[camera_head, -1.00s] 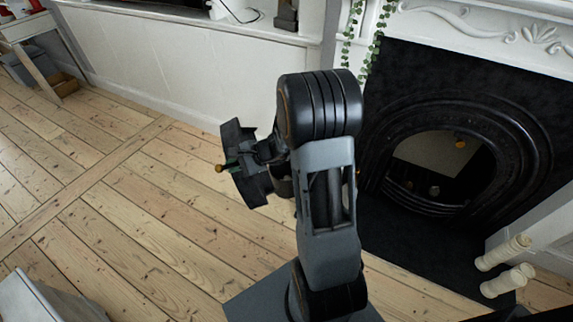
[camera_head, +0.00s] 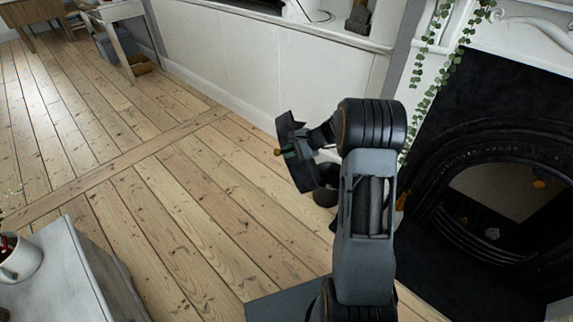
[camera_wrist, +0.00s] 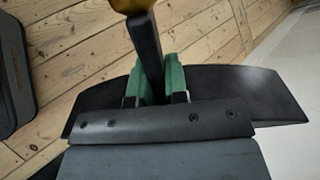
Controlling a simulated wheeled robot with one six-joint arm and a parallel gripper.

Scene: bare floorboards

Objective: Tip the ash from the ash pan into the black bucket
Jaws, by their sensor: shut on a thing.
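The handle ends in a brass knob in the wrist view. I cannot make out the black bucket in either view.
A black fireplace (camera_head: 470,150) stands at the right. A pale cabinet (camera_head: 75,265) with a white mug (camera_head: 20,258) is at lower left. A grey bin (camera_head: 108,45) stands by a table at the far left. The floorboards between are clear.

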